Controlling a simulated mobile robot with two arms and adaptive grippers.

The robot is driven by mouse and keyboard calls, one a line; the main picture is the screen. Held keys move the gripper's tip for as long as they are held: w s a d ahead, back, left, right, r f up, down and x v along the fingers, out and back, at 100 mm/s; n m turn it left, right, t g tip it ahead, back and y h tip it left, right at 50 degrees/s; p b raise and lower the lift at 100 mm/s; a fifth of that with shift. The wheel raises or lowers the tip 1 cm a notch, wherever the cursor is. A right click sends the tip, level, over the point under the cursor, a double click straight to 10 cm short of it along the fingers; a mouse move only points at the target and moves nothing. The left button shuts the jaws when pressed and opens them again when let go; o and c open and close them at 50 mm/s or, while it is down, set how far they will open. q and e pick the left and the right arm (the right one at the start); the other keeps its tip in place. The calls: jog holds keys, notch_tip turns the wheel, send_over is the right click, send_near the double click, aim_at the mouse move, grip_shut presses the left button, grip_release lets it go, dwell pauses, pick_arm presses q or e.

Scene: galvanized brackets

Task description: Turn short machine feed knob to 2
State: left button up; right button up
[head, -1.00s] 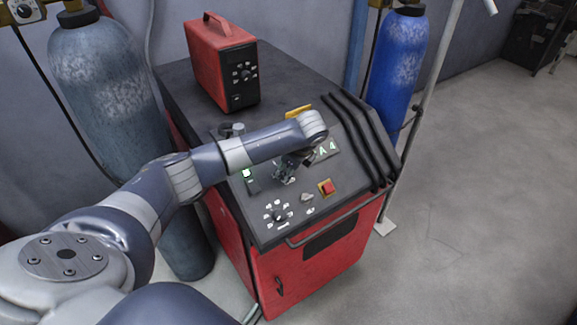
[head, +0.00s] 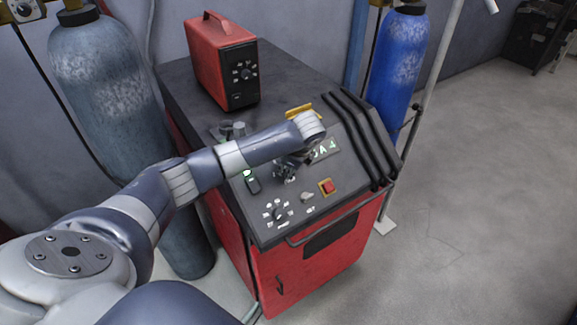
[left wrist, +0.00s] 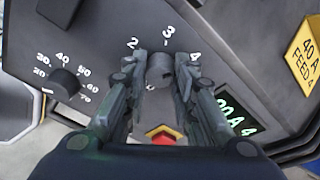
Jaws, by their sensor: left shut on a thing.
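The gripped knob (left wrist: 160,72) is a dark grey round knob on the sloped panel of the large red machine (head: 300,262). In the left wrist view the printed numbers 2, 3 and 4 lie around its far side: 2 to the left, 3 above, 4 to the right. My left gripper (left wrist: 161,78) is shut on this knob, one finger on each side. Its pointer mark cannot be made out. In the head view the gripper (head: 285,172) hides most of the knob. My right gripper is not in view.
A yellow sign (left wrist: 306,57) stands nearby. A smaller red unit (head: 222,62) sits on top; gas cylinders (head: 397,70) flank the machine.

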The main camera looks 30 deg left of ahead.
pick_arm(q)
jog(key=n+t, duration=0.1)
jog(key=n, duration=0.4)
jog(key=shift+s+f+n, duration=0.1)
jog(key=shift+n, duration=0.3)
jog(key=n+t+y, duration=0.1)
jog(key=n, duration=0.5)
jog(key=shift+s, duration=0.1)
jog(key=n, duration=0.2)
jog(key=n+y, duration=0.1)
jog(key=n, duration=0.1)
jog(key=shift+d+f+n+t, duration=0.15)
jog(key=shift+n+t, duration=0.25)
jog(key=shift+n+y+b, duration=0.6)
jog(key=shift+n+b, duration=0.2)
jog(key=shift+n, duration=1.5)
jog(key=o, duration=1.1)
jog(key=shift+c, duration=0.2)
